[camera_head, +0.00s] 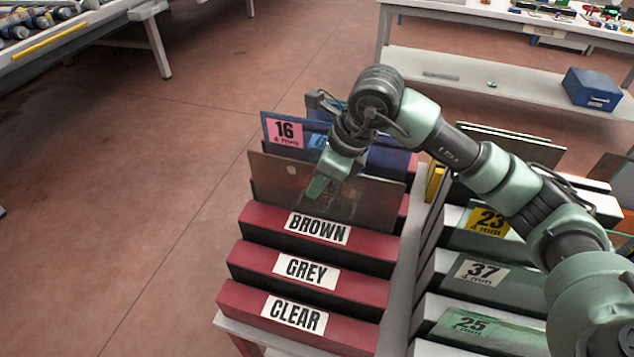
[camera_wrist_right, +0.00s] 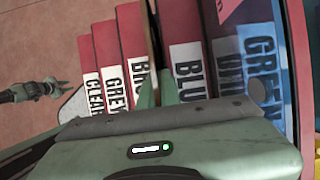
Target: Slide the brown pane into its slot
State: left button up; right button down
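The brown pane (camera_head: 268,180) is a dark, see-through brown sheet. It stands upright, directly behind the red block labelled BROWN (camera_head: 280,222). Its lower edge is hidden by that block, so I cannot tell how deep it sits. My right gripper (camera_head: 319,187) reaches down at the pane's top edge, its fingers shut on it. In the right wrist view the pane shows edge-on (camera_wrist_right: 152,35) between the fingers (camera_wrist_right: 157,88), in line with the gap between the BROWN and BLUE blocks. My left gripper (camera_wrist_right: 52,88) shows small at the left of the wrist view, fingers apart and empty.
Red blocks labelled GREY (camera_head: 270,262) and CLEAR (camera_head: 255,300) stand in front. A blue pane tagged 16 (camera_head: 315,140) stands behind. Right of the rack are panes tagged 23, 37 (camera_head: 480,272) and 25. Open floor (camera_head: 120,200) lies to the left.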

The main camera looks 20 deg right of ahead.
jog(key=shift+f+b, duration=0.25)
jog(key=shift+b, duration=0.2)
dwell(0.6)
jog(key=c, duration=1.6)
grip_release()
jog(key=shift+o, duration=0.2)
jog(key=shift+s+f, duration=0.1)
jog(key=b+v, duration=0.1)
jog(key=v, duration=0.7)
